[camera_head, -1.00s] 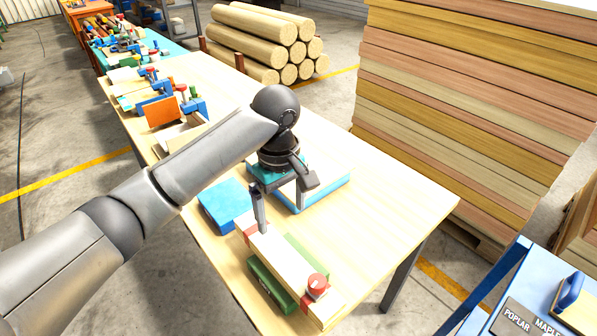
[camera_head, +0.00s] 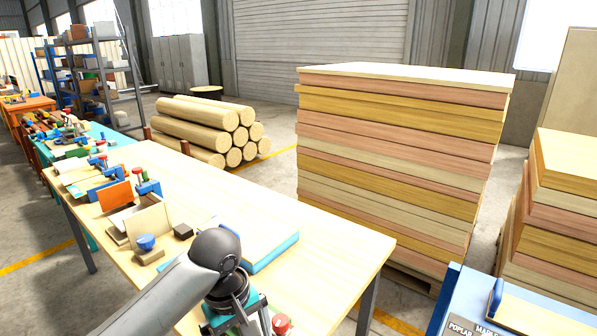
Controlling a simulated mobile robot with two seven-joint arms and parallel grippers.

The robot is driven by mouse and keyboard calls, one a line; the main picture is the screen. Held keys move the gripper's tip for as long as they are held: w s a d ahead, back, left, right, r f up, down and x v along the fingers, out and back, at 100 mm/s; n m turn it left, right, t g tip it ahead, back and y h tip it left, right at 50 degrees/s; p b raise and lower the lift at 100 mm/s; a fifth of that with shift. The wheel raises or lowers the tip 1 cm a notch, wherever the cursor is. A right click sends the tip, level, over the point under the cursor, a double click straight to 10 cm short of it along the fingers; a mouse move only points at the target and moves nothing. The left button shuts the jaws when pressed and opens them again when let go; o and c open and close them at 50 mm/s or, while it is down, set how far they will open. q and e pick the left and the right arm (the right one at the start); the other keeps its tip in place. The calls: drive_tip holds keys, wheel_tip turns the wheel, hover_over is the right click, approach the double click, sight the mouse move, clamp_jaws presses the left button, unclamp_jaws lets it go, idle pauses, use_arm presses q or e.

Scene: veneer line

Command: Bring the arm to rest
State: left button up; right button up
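My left arm comes in from the bottom left, over the near part of the wooden workbench (camera_head: 330,240). My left gripper (camera_head: 238,324) is at the bottom edge of the view, below a dark wrist joint. Its finger bases stand apart, so it looks open, but the fingertips are cut off by the frame edge. I see nothing held in it. A red knob (camera_head: 281,324) shows just right of it. My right gripper is not in view.
A blue-edged pale stack (camera_head: 262,245) lies on the bench behind the wrist. Clamps, an orange panel (camera_head: 116,196) and a small blue cup (camera_head: 146,242) stand farther left. A tall board stack (camera_head: 395,165) and logs (camera_head: 205,130) stand behind. The bench's right part is clear.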

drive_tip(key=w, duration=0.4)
use_arm(q)
drive_tip(key=s+d+f+m+t+h, duration=0.25)
drive_tip(key=s+f+m, duration=0.35)
drive_tip(key=s, duration=0.3)
drive_tip(key=s+a+f+m+y, duration=0.2)
drive_tip(key=s+a+m+y, duration=0.15)
drive_tip(key=s+a, duration=0.7)
wheel_tip(320, 180, down, 28)
drive_tip(key=s+d+b, duration=0.1)
drive_tip(key=s+b, duration=0.2)
drive_tip(key=b, duration=0.4)
drive_tip(key=s+a+f+g+b, duration=0.1)
drive_tip(key=s+f+b, duration=0.1)
drive_tip(key=s+f, duration=0.5)
drive_tip(key=s+a+f+g+b, duration=0.1)
drive_tip(key=s+f+b, duration=0.2)
drive_tip(key=s+f, duration=0.5)
wheel_tip(320, 180, down, 5)
drive_tip(key=shift+s+a+r, duration=0.1)
drive_tip(key=shift+s+a, duration=0.05)
drive_tip(key=shift+s, duration=0.05)
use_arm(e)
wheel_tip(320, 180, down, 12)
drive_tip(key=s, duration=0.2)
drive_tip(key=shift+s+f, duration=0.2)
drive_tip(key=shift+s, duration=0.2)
